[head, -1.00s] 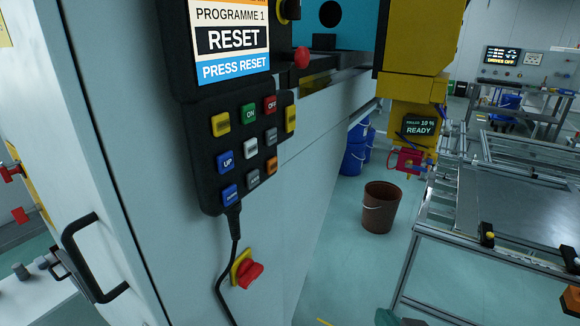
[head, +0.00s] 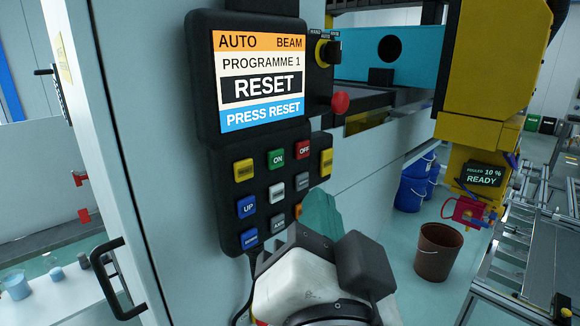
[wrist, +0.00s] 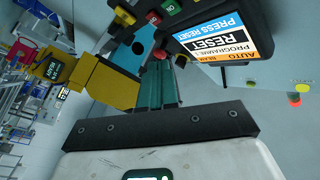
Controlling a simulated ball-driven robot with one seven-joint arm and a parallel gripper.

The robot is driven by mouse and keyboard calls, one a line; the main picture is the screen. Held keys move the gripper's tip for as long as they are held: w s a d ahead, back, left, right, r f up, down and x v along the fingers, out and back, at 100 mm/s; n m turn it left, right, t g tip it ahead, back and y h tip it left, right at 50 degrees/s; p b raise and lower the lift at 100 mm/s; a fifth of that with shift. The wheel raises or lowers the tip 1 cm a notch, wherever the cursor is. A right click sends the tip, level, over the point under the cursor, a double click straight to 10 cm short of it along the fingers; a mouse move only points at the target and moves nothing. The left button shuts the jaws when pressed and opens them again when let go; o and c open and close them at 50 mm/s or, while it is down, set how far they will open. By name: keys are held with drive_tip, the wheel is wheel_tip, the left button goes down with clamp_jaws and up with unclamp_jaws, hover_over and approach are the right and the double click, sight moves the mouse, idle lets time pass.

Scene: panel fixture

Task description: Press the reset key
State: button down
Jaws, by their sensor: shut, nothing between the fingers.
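The control pendant (head: 208,150) hangs on the grey cabinet, with a lit screen (head: 262,85) reading RESET and PRESS RESET. Below are a green ON key (head: 277,159), red OFF key (head: 304,149), blue UP key (head: 246,207), white key (head: 277,191) and yellow keys (head: 243,169). Small labels are unreadable, so I cannot tell which key is reset. An orange key (head: 299,210) is partly hidden by my gripper (head: 318,205). My gripper has teal fingers, shut and empty, in front of the keypad's lower right; contact is unclear. The fingers show in the wrist view (wrist: 158,72).
A red mushroom button (head: 340,103) and a yellow rotary switch (head: 327,53) sit at the pendant's right edge. A black handle (head: 120,278) juts from the cabinet at left. A brown bucket (head: 437,250) and blue drums (head: 411,190) stand on the floor at right.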

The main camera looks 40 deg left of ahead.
sight(245, 171)
drive_tip(key=shift+w+a+b, duration=0.2)
drive_tip(key=shift+a+b, duration=0.3)
drive_tip(key=shift+a, duration=1.7)
drive_tip(key=shift+w+a+b, duration=0.15)
drive_tip(key=shift+a+b, duration=0.3)
drive_tip(key=shift+a, duration=1.75)
drive_tip(key=shift+a, duration=0.15)
drive_tip(key=shift+a, duration=0.25)
drive_tip(key=shift+w+a+b, duration=0.1)
drive_tip(key=shift+a+b, duration=0.25)
drive_tip(key=shift+a, duration=0.05)
drive_tip(key=shift+d, duration=0.8)
drive_tip(key=shift+d, duration=0.1)
